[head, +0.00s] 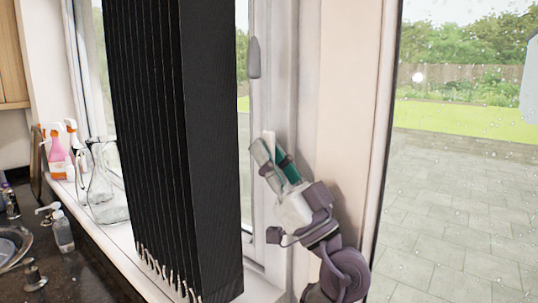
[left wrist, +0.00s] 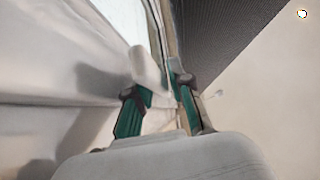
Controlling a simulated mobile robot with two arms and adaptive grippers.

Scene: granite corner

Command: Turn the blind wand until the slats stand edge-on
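The blind (head: 165,130) is a stack of black, pleated-looking slats bunched together at the window in the head view. Its dark slats also show at the top right of the left wrist view (left wrist: 225,40). A grey tapered piece (head: 254,58) hangs or sits at the window frame right of the blind; I cannot tell whether it is the wand. My left gripper (head: 270,148) points up, below this piece and right of the blind. In the left wrist view its green fingers (left wrist: 160,68) stand a little apart, with no clearly held thing between them. My right gripper is out of view.
The pale window post (head: 335,110) stands close behind and right of my gripper. Spray bottles (head: 58,155) and a glass jug (head: 100,185) stand on the sill at left. A soap bottle (head: 63,232) stands by the sink.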

